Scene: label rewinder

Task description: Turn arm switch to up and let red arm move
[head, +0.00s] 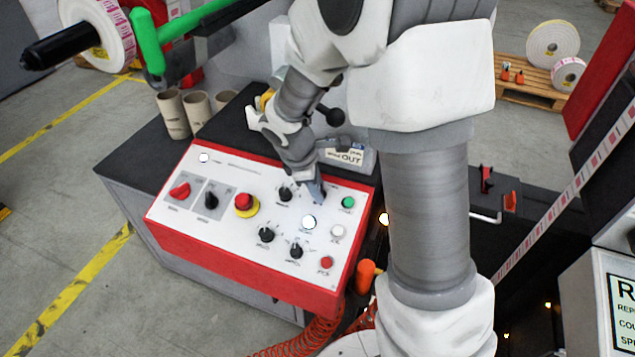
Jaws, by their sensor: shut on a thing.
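The control panel (175,213) has a white face with a red edge and carries several black knobs, lamps and buttons. My gripper (321,198) reaches down to its upper right part and is shut on a black switch (323,195), mostly hidden by the fingers. The switch's pointing direction and label cannot be read. A green button (348,202) is just right of the gripper, and another black knob (285,194) is to its left. A lit white lamp (309,222) is just below it. I cannot pick out the red arm with certainty.
Cardboard cores (173,115) stand behind the panel. A green bar (147,40) and a label roll (97,32) are at upper left. An orange-handled tool (366,275) is below right.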

